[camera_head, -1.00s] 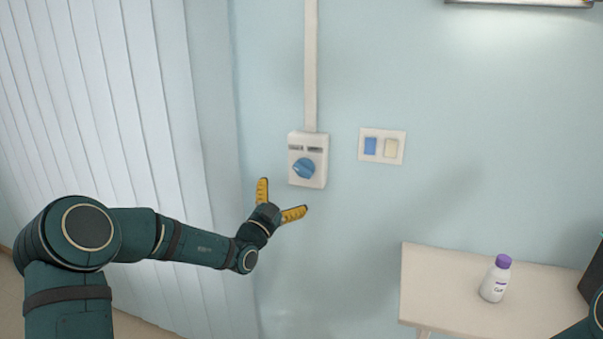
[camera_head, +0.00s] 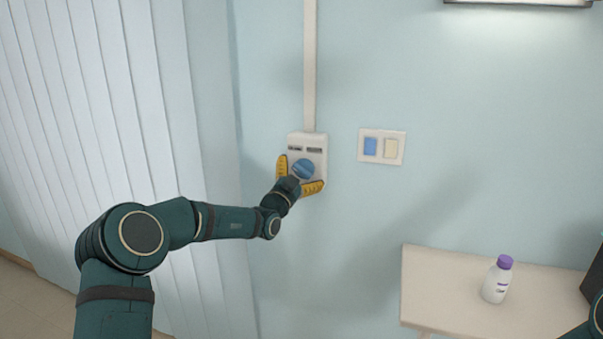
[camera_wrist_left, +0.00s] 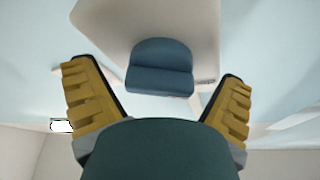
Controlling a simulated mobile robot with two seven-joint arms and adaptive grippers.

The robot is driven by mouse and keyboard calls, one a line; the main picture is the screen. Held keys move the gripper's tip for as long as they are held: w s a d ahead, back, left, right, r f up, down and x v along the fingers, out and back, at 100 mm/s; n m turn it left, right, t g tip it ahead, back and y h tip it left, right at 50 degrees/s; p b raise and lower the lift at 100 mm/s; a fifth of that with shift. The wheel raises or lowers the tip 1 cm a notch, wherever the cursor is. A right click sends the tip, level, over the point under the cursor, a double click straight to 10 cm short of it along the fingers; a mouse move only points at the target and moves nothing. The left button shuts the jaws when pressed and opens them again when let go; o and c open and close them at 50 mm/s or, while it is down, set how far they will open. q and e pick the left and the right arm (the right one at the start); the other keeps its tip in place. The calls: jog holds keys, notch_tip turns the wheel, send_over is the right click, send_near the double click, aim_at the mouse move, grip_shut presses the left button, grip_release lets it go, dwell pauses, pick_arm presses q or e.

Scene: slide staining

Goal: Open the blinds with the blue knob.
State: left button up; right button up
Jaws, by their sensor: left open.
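The blue knob (camera_head: 303,168) sits on a white control box (camera_head: 318,143) on the wall. My left gripper (camera_head: 299,180) is open, its yellow fingers in front of the lower part of the box, one on each side of the knob. In the left wrist view the knob (camera_wrist_left: 160,67) lies ahead, between and beyond the open fingers of the left gripper (camera_wrist_left: 157,100), with a gap on both sides. The vertical blinds (camera_head: 100,100) hang at the left as pale slats. My right gripper is not visible; only a bit of that arm shows at the lower right edge.
A switch plate (camera_head: 399,134) with a blue and a cream switch is right of the box. A white conduit (camera_head: 310,65) runs up from the box. A table (camera_head: 440,290) at the lower right carries a white bottle (camera_head: 496,281) with a purple cap.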

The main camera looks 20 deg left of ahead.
pick_arm(q)
jog(key=c, duration=1.2)
